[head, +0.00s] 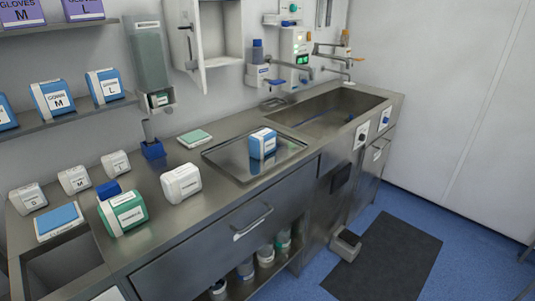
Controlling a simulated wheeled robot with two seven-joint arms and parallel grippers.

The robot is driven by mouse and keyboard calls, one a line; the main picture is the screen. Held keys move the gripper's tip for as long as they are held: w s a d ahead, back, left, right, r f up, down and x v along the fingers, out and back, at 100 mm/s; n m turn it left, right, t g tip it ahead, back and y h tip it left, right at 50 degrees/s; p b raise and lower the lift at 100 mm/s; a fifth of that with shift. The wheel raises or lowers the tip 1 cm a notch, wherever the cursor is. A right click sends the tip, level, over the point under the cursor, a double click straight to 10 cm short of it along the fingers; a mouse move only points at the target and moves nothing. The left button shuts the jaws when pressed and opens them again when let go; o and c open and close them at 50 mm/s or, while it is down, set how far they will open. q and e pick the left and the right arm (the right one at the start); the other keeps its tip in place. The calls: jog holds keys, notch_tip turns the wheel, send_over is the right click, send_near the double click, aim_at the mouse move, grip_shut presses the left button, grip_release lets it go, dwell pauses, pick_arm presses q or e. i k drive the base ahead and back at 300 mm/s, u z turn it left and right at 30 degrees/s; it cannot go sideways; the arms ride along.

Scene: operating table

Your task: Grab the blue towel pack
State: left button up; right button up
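Several things here are blue, and the labels are too small to tell which is the towel pack. A blue pack with a white label band (262,143) stands on the metal tray (225,154) in the middle of the counter. A flat blue-topped white pack (59,220) lies at the counter's left end, by an open bin cutout. A small blue item (108,190) sits behind a green-and-white pack (124,213). Neither of my grippers is in view.
White packs (181,184) stand on the left counter (165,225). Blue gown packs (52,98) line a wall shelf. A sink (327,110) with taps is at the right. A dark mat (385,262) and a pedal bin (345,245) are on the floor.

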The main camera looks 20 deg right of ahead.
aim_at(262, 143)
jog(key=z, duration=1.25)
jog(key=i, duration=0.8)
jog(key=u, duration=0.95)
jog(key=i, duration=0.55)
jog(key=u, duration=0.55)
